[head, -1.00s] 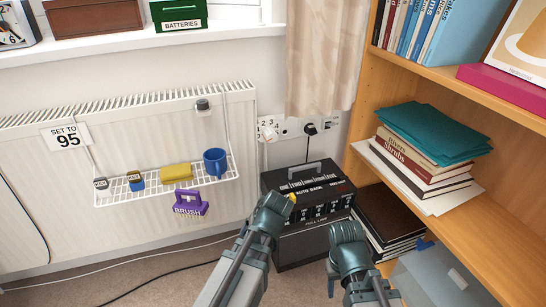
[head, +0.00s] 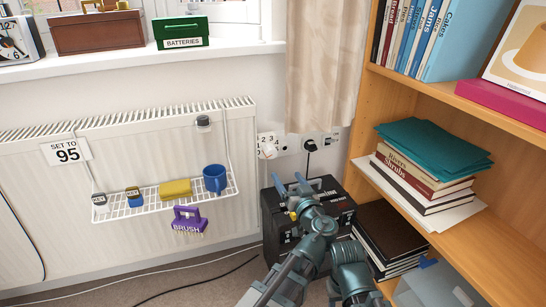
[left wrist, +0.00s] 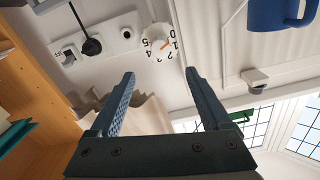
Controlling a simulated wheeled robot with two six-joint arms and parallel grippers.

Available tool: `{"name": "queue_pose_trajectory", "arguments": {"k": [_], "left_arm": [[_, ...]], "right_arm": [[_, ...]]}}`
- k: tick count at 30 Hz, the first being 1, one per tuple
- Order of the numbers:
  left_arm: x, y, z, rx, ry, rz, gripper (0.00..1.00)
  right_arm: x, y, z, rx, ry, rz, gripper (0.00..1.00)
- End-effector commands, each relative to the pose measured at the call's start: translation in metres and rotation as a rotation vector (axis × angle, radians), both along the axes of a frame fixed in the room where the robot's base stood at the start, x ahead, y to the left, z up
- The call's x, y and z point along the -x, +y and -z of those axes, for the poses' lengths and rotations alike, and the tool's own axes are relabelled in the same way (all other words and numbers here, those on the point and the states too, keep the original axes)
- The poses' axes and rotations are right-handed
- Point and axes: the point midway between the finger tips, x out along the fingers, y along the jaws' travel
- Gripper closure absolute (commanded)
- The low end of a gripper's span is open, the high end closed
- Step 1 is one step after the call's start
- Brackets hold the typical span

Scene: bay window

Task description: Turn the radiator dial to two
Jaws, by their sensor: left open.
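The radiator dial (head: 267,146) is a white round knob with black numbers on the wall, just right of the radiator (head: 120,225). In the left wrist view the dial (left wrist: 158,40) appears turned over, with an orange mark near the number 1; the exact setting is hard to read. My left gripper (head: 289,180) is open and empty, below the dial in the head view. In the left wrist view its fingers (left wrist: 160,74) point toward the dial, apart from it.
A wire rack (head: 165,198) holds a blue mug (head: 215,178) and a yellow sponge (head: 176,189). Sockets with a black plug (head: 311,145) are right of the dial. A black case (head: 335,192) and a bookshelf (head: 440,95) stand right.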

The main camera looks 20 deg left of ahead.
Motion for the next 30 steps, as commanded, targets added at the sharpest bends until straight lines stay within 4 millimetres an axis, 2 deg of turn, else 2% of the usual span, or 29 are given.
{"name": "queue_pose_trajectory", "arguments": {"k": [5, 18, 24, 30], "left_arm": [[-0.019, 0.012, 0.000, 0.000, 0.002, -0.004, 0.19], [-0.090, 0.060, 0.001, 0.000, 0.002, -0.005, 0.19], [-0.108, 0.073, 0.001, 0.000, 0.003, -0.004, 0.19], [-0.113, 0.077, 0.000, 0.001, 0.003, -0.003, 0.19]], "right_arm": [[0.000, 0.000, 0.000, 0.000, 0.000, 0.000, 0.48], [0.000, 0.000, 0.000, 0.000, 0.000, 0.000, 0.48], [0.000, 0.000, 0.000, 0.000, 0.000, 0.000, 0.48], [0.000, 0.000, 0.000, 0.000, 0.000, 0.000, 0.48]]}}
